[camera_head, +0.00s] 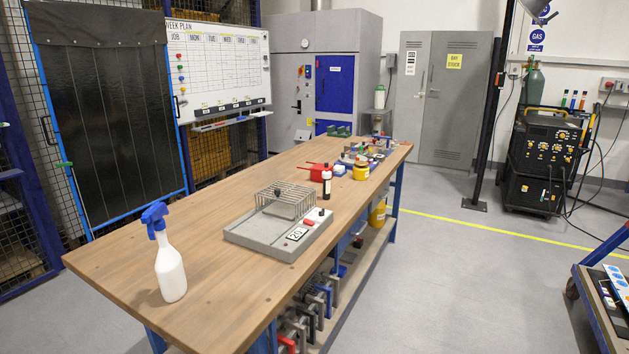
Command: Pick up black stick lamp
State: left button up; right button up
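I cannot make out a small black stick lamp for certain. A tall black pole (489,120) stands on the floor right of the bench, and a partly cut-off lamp-like head (538,9) shows near its top. A dark bottle (326,183) with a white label stands upright on the wooden workbench (225,305), beside a grey jig (275,238) with a wire cage on top. Small items (368,154) crowd the bench's far end, too small to tell apart. Neither of my grippers is in view.
A white spray bottle (168,262) with a blue head stands at the bench's near left. Clamps (318,303) hang under its right side. A blue cart (592,300) is at the right edge, a black welding machine (540,160) behind. The floor between is clear.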

aim_at(326, 176)
jog(key=i+l+u, duration=0.1)
jog(key=i+l, duration=0.25)
jog(key=i+l+u, duration=0.15)
jog(key=i+l, duration=0.15)
jog(key=l, duration=0.2)
jog(key=i+l, duration=0.3)
jog(key=l, duration=0.15)
jog(key=i+l, duration=0.6)
jog(key=l, duration=0.25)
jog(key=i+l+u, duration=0.1)
jog(key=i+l, duration=0.2)
jog(key=l, duration=0.15)
